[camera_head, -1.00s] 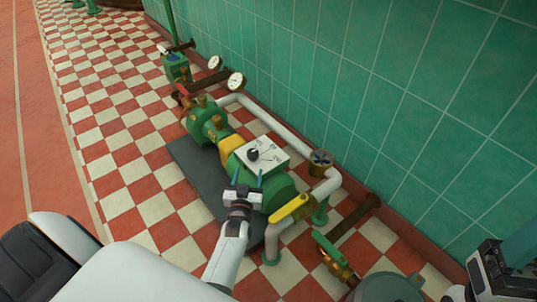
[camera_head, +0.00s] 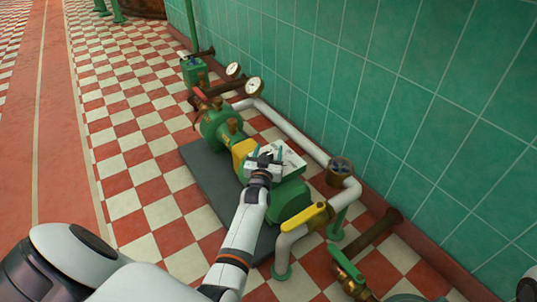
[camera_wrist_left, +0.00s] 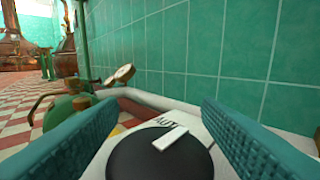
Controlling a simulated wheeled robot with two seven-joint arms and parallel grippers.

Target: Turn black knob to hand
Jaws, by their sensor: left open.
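The black knob (camera_wrist_left: 160,161) fills the bottom middle of the left wrist view, round with a white pointer bar on top. The bar slants up and right, beside partly hidden lettering that looks like "AUTO". No "hand" label can be read. The knob sits on a white control panel (camera_head: 291,160) on the green pump. My left gripper (camera_head: 266,156) is open over the panel and hides the knob in the head view. In the left wrist view its teal fingers stand on either side of the knob; contact cannot be told. My right gripper is not in view.
The green pump (camera_head: 222,124) stands on a dark grey base (camera_head: 205,172). A white pipe (camera_head: 300,133) with a yellow-handled valve (camera_head: 305,217) runs along the right. Gauges (camera_head: 254,86) stand behind. The green tiled wall (camera_head: 400,100) is close; the checkered floor at left is clear.

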